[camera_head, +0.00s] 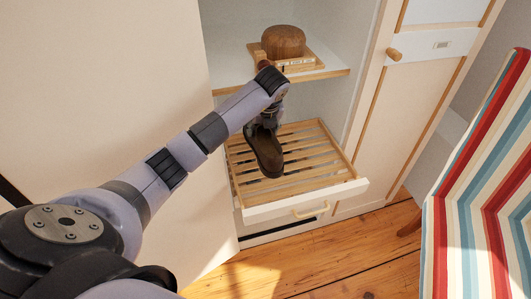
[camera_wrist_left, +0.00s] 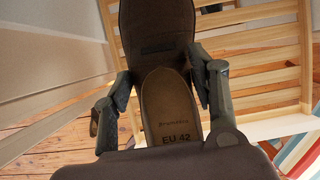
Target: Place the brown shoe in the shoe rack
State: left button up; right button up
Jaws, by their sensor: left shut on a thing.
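The brown shoe (camera_head: 265,152) hangs from my left gripper (camera_head: 264,124) over the slatted wooden shoe rack (camera_head: 235,188). The rack is a pulled-out tray low in the wardrobe, with a white front. In the left wrist view the two fingers of my left gripper (camera_wrist_left: 165,88) close on the sides of the shoe (camera_wrist_left: 157,30). Its insole with "EU 42" faces the camera. The rack's slats (camera_wrist_left: 262,35) show behind it. I cannot tell whether the shoe touches the slats. My right gripper is not in view.
A shelf (camera_head: 330,75) above the rack holds a brown rounded object (camera_head: 283,41) on a wooden tray. A striped chair (camera_head: 480,205) stands at the right. A closed cabinet door (camera_head: 415,110) is beside the rack. Wooden floor (camera_head: 345,260) lies clear in front.

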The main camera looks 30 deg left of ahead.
aim_at(262, 141)
pick_arm(q)
notch_tip(262, 141, down, 6)
jog(key=shift+w+a+f, duration=0.1)
jog(key=shift+f, duration=2.8)
jog(key=o, duration=1.5)
jog(key=v, duration=1.2)
